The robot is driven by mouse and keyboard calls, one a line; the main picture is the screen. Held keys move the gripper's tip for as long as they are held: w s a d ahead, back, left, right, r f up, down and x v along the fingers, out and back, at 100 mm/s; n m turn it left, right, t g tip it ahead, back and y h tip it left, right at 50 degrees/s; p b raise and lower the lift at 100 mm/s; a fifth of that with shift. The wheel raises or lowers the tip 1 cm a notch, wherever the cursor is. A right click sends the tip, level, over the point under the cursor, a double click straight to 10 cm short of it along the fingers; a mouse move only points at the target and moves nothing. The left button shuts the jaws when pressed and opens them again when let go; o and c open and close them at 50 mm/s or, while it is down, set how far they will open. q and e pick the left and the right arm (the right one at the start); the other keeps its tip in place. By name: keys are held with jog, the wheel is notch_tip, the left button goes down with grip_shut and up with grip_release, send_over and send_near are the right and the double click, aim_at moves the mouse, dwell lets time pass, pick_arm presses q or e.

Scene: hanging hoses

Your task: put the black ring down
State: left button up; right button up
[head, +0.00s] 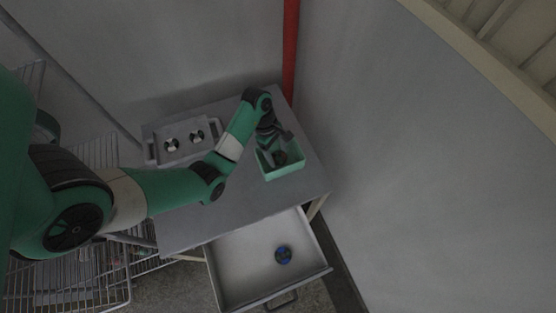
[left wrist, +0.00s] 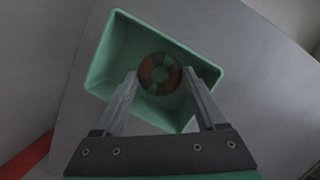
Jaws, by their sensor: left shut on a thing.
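The black ring, a small round piece with dark and dull reddish segments and a pale green centre, shows between my left fingertips in the left wrist view (left wrist: 147,72). In the head view it is a dark shape (head: 281,159) inside the green bin (head: 287,174). My left gripper (head: 275,147) reaches down into the bin from above, shut on the ring. The fingers (left wrist: 160,76) stand apart by about the ring's width. I cannot tell whether the ring touches the bin floor. My right gripper is not in view.
The bin stands on a grey table (head: 240,196). A tray (head: 161,155) with two black-and-white round pieces stands at the back left. A red pipe (head: 290,50) rises behind; wire racks are at left.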

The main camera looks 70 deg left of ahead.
aim_at(278, 157)
pick_arm(q)
jog(key=shift+w+a+f, duration=0.25)
jog(key=shift+a+f, duration=0.1)
jog(key=shift+f, duration=0.15)
jog(key=shift+w+a+f+b, duration=0.15)
jog(key=shift+f+b, duration=0.5)
jog(key=shift+f, duration=1.05)
jog(key=shift+f, duration=0.2)
jog(key=o, duration=1.1)
jog(key=shift+c, duration=0.2)
jog(key=shift+r, duration=0.15)
